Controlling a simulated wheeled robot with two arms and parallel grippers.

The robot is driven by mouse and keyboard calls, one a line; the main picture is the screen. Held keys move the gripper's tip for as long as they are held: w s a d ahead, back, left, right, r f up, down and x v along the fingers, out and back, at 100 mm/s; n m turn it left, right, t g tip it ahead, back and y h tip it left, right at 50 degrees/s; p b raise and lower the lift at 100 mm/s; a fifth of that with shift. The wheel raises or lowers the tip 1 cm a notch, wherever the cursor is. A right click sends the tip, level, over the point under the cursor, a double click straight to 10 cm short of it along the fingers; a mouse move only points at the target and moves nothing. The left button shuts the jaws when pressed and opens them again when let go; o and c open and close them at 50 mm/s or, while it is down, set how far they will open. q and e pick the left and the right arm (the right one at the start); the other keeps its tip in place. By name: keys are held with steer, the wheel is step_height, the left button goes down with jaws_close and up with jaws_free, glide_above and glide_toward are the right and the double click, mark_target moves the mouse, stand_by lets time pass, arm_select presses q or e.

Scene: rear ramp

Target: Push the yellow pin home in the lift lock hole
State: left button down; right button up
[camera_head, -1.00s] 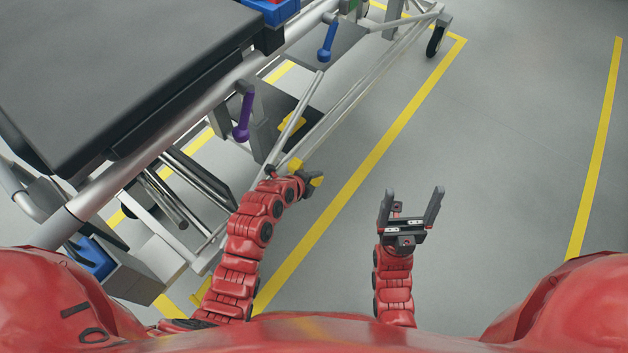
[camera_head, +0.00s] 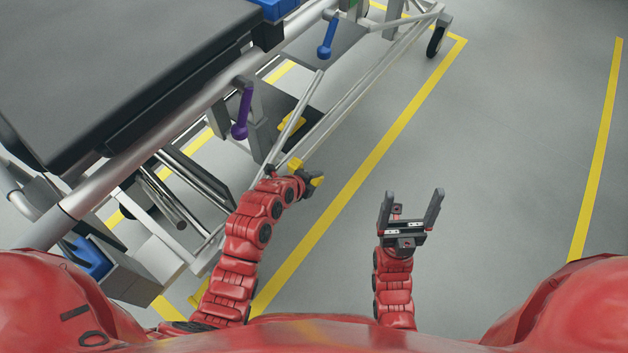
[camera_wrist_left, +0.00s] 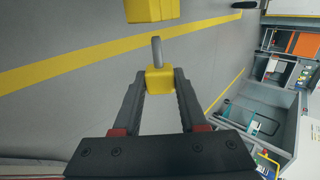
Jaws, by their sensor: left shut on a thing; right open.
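My left gripper (camera_wrist_left: 160,85) is shut on the yellow head of the pin (camera_wrist_left: 160,80). The pin's bare grey shaft points away from the fingers, toward a yellow block (camera_wrist_left: 152,10) at the top of the left wrist view. A strip of floor shows between the shaft tip and the block. No hole is visible on the block's shown face. In the head view my left gripper (camera_head: 312,184) is beside the trolley's lower frame, close to a yellow block (camera_head: 295,164). My right gripper (camera_head: 412,212) is open and empty over the floor.
The trolley with a dark padded top (camera_head: 110,65) fills the upper left. A purple lever (camera_head: 241,112) and a blue lever (camera_head: 327,40) hang from its side. Metal rails run close to my left arm. Grey floor with yellow lines (camera_head: 375,150) is clear on the right.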

arm_select(q)
steer(key=shift+f, duration=0.1)
stand_by(0.6)
steer(key=shift+b, duration=0.45)
steer(key=shift+w+a+b, duration=0.5)
steer(key=shift+a+b, duration=0.2)
steer(key=shift+b, duration=0.05)
steer(key=shift+w+a, duration=0.2)
steer(key=shift+a, duration=0.1)
steer(key=shift+w+a+b, duration=0.65)
steer(key=shift+a+b, duration=0.2)
steer(key=shift+b, duration=0.25)
steer(key=c, duration=0.7)
jaws_free()
steer(key=o, duration=0.3)
steer(key=shift+f, duration=0.1)
